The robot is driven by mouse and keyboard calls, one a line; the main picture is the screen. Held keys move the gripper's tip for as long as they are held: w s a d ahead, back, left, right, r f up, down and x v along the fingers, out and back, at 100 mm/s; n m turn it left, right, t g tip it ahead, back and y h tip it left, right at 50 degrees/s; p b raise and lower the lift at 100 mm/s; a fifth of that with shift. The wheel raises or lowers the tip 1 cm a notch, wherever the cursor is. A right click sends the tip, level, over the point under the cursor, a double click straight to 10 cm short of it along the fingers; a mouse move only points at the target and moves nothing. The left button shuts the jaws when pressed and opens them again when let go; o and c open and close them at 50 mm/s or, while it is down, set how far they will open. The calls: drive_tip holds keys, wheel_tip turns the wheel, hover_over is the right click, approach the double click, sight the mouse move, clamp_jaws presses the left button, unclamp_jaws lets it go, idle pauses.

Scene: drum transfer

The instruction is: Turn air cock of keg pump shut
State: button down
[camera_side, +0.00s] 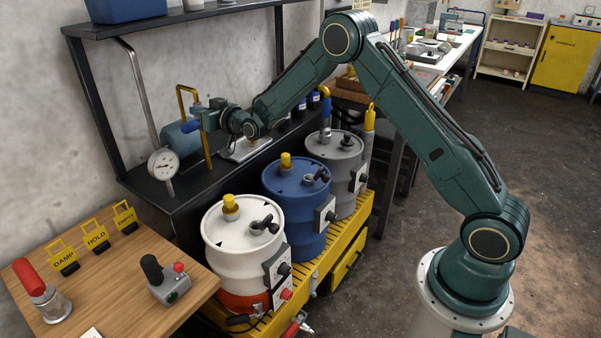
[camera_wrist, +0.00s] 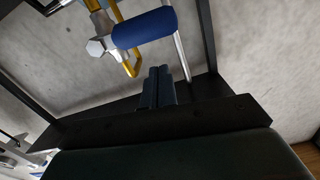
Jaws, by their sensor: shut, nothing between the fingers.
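A blue-sleeved handle (camera_wrist: 143,27) crosses the upper part of the wrist view. It joins a metal fitting with a hex nut (camera_wrist: 95,47) beside a yellow pipe (camera_wrist: 132,64); this looks like the air cock. In the side view, my gripper (camera_side: 201,121) is small and partly merges with the fittings.
White (camera_side: 235,248), blue (camera_side: 290,212) and grey (camera_side: 338,165) drums stand in front on a yellow base. A wooden table (camera_side: 125,290) holds yellow tags, a red handle and a small control box.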

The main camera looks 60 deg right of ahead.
drive_tip(key=s+r, duration=0.2)
drive_tip(key=s, duration=0.8)
drive_tip(key=shift+s, duration=0.15)
drive_tip(key=shift+d, duration=0.1)
drive_tip(key=shift+d+r+n, duration=0.1)
drive_tip(key=shift+r+n, duration=0.05)
drive_tip(key=shift+n, duration=0.25)
drive_tip(key=shift+w, duration=0.35)
drive_tip(key=w+f, duration=0.4)
drive_tip(key=w, duration=0.6)
drive_tip(key=shift+w+f, duration=0.2)
drive_tip(key=shift+f, duration=0.05)
